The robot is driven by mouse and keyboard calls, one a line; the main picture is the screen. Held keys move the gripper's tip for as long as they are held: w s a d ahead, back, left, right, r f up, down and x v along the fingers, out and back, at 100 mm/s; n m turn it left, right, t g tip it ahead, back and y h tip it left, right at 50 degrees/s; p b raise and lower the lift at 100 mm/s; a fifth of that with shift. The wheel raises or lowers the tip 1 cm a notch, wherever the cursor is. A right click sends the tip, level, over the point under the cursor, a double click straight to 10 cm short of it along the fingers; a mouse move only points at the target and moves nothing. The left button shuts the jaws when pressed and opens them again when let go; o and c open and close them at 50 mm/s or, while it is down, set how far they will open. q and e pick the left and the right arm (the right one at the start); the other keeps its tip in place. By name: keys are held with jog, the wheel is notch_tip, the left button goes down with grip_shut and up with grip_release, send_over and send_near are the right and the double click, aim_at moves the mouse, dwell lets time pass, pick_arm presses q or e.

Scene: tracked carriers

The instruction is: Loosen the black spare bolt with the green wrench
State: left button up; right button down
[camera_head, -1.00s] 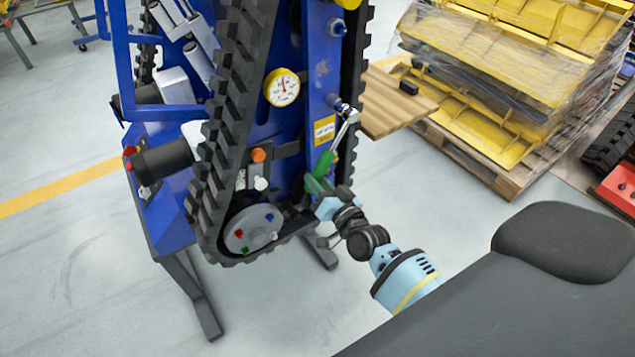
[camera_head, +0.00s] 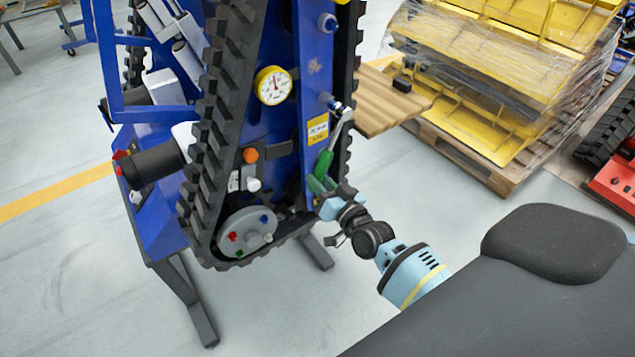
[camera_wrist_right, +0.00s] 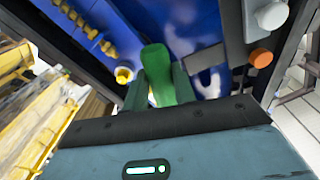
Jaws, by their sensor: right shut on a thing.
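The green wrench (camera_head: 324,163) stands steeply along the right edge of the blue machine frame, green handle down and silver head up. Its head is at a bolt position on the frame, just above a yellow label. The head covers that spot, so I cannot make out the black spare bolt or whether the jaw is seated on it. My right gripper (camera_head: 318,184) is shut on the lower handle. In the right wrist view the green handle (camera_wrist_right: 157,70) sits between the green fingers, against the blue frame. My left gripper is not in view.
A rubber track (camera_head: 215,130) runs close on the left of the frame. A yellow-rimmed gauge (camera_head: 272,85) and an orange knob (camera_head: 250,155) are nearby. A wooden board (camera_head: 375,105) with a black block (camera_head: 402,85) lies behind right. A loaded pallet (camera_head: 480,165) stands farther right.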

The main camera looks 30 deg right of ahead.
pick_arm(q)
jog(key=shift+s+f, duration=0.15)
pick_arm(e)
jog(key=shift+d, duration=0.35)
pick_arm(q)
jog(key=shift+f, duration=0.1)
pick_arm(e)
jog(key=shift+d+f+n, duration=0.1)
jog(key=shift+n, duration=0.2)
pick_arm(q)
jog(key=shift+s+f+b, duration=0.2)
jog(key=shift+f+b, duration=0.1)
jog(key=shift+b, duration=0.2)
pick_arm(e)
jog(key=shift+w+d+f+n, duration=0.1)
jog(key=shift+d+f+n, duration=0.1)
jog(key=shift+d+n, duration=0.4)
jog(key=shift+d, duration=0.15)
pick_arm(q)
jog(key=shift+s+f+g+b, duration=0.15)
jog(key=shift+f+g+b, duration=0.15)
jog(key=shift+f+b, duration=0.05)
pick_arm(e)
jog(key=shift+d+f+n, duration=0.25)
jog(key=shift+d+n, duration=0.25)
jog(key=shift+d, duration=0.3)
jog(key=shift+d, duration=0.1)
